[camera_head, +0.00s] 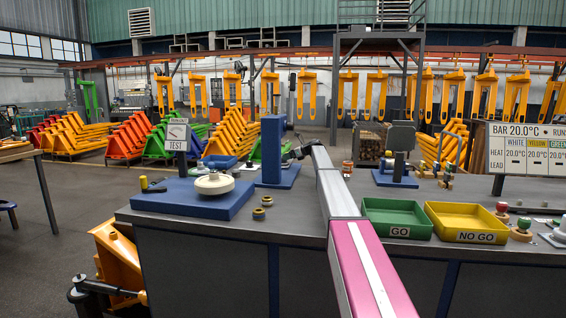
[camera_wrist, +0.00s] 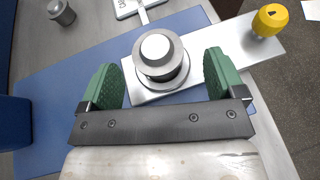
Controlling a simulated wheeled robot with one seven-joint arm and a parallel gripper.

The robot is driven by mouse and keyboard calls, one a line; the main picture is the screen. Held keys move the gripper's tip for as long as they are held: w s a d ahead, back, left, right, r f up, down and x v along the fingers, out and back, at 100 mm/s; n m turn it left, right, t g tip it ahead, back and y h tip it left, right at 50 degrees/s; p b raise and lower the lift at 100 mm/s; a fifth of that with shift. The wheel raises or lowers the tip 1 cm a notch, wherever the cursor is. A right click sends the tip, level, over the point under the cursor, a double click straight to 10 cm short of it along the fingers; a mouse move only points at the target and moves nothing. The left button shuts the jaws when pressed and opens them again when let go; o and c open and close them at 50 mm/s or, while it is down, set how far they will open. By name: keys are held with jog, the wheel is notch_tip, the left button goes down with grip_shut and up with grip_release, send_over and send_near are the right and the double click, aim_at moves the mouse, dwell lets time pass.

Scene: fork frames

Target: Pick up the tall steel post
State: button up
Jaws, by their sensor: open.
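A round steel post (camera_wrist: 156,47) shows from above in the wrist view, with a pale domed top and a wider grey ring below it. Its height cannot be judged from this angle. My gripper (camera_wrist: 161,68) is open, with one green ribbed finger left of the post and the other right of it. A gap shows on each side, and neither finger visibly touches it. In the head view my gripper (camera_head: 299,151) is small and dark beside a blue column (camera_head: 271,148). I cannot make out the post there.
In the wrist view the post stands over a bright metal plate (camera_wrist: 202,45) on a blue base (camera_wrist: 60,90). A yellow knob (camera_wrist: 270,19) is at upper right, a small steel cylinder (camera_wrist: 62,13) at upper left. Green (camera_head: 397,231) and yellow (camera_head: 466,236) trays stand on the bench.

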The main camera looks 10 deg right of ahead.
jog(key=x, duration=0.4)
jog(key=shift+s+r, duration=0.1)
jog(key=shift+a, duration=0.1)
jog(key=c, duration=1.4)
